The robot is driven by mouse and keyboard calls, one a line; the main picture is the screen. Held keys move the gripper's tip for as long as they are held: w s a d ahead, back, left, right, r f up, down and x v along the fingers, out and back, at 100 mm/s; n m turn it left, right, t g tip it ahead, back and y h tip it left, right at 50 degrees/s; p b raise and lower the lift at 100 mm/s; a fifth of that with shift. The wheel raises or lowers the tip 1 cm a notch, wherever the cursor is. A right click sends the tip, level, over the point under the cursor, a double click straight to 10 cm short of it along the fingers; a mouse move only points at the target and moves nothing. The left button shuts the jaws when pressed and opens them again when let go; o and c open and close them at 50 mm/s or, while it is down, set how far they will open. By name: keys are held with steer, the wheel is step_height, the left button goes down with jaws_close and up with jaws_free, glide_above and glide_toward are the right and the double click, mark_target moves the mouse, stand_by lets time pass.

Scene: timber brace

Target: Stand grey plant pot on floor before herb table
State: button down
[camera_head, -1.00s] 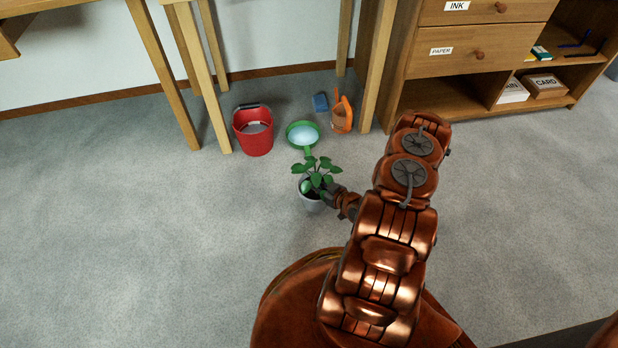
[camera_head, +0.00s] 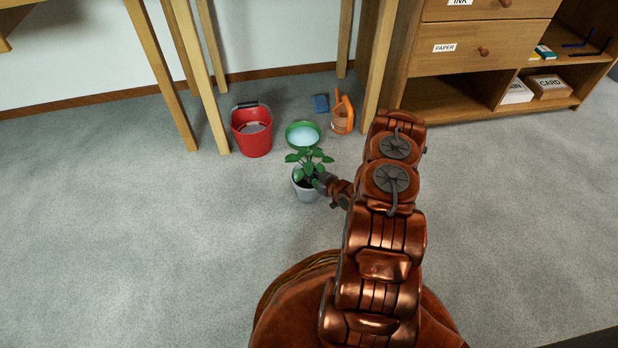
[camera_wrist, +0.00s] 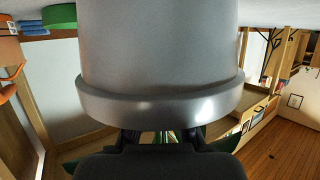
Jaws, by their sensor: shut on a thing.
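The grey plant pot (camera_head: 306,194) holds a leafy green plant (camera_head: 309,162) and appears upright in the head view. My gripper (camera_head: 322,184) is shut on the pot at its right side, near the rim. In the wrist view the grey pot (camera_wrist: 160,50) fills the middle and looks upside down, with its rim (camera_wrist: 160,103) just above the dark gripper (camera_wrist: 160,140). The fingertips are mostly hidden there. I cannot tell whether the pot's base touches the floor. Wooden table legs (camera_head: 206,85) stand at the back; the table top is mostly out of view.
A wooden cabinet (camera_head: 480,70) is at the back right. Grey carpet (camera_head: 120,220) to the left is clear.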

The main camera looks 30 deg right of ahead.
steer(key=shift+r, duration=0.1)
steer(key=c, duration=1.3)
jaws_free()
